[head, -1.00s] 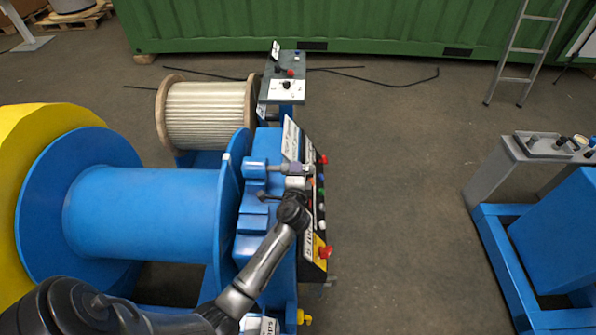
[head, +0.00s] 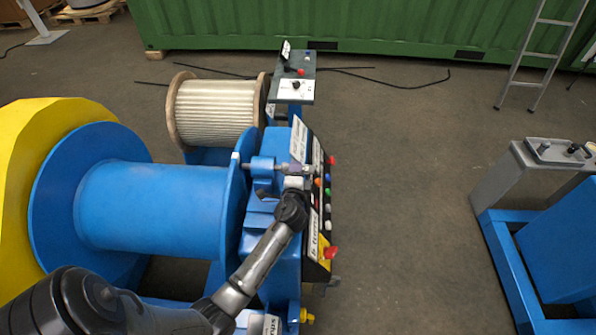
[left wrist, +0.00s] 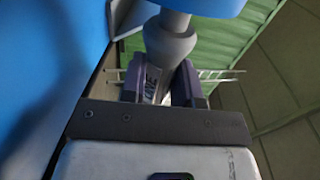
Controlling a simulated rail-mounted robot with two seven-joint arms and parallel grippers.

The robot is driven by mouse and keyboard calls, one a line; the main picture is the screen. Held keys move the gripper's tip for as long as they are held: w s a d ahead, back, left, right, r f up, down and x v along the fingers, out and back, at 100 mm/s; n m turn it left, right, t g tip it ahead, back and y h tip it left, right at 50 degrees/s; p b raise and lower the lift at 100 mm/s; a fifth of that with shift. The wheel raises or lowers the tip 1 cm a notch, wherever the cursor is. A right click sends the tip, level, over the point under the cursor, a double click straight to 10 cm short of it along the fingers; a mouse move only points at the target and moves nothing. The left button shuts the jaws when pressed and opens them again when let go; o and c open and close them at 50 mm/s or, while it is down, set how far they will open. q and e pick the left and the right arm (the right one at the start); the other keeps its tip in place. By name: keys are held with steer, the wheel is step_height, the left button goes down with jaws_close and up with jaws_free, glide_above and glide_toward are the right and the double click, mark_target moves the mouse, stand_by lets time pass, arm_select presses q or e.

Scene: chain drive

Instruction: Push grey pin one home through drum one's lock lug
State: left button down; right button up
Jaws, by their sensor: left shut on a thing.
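The blue lock lug (head: 262,167) stands on the blue machine beside the right flange of blue drum one (head: 155,208). The grey pin (head: 281,168) runs through the lug from the right. A short grey end shows between the lug and the flange. My left gripper (head: 298,171) is shut on the pin's right end. In the left wrist view, the pin's round grey collar (left wrist: 170,42) stands just beyond my fingers (left wrist: 160,85), a little short of the blue lug (left wrist: 208,5). Light lettering shows between the fingers. My right gripper is out of view.
A control panel with coloured buttons (head: 327,192) and a red knob (head: 331,252) runs along the machine's right side, close to my gripper. A cable reel (head: 215,108) and green control box (head: 293,88) stand behind. Open floor (head: 405,190) lies right.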

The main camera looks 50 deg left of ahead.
arm_select(q)
steer(key=shift+s+a+p, duration=0.3)
steer(key=shift+s+a, duration=0.4)
steer(key=shift+s, duration=0.05)
steer(key=c, duration=0.8)
jaws_free()
steer(key=shift+s+d, duration=0.15)
steer(key=v, duration=1.2)
steer(key=shift+s+d, duration=0.45)
steer(key=shift+s, duration=0.05)
steer(key=shift+r, duration=0.1)
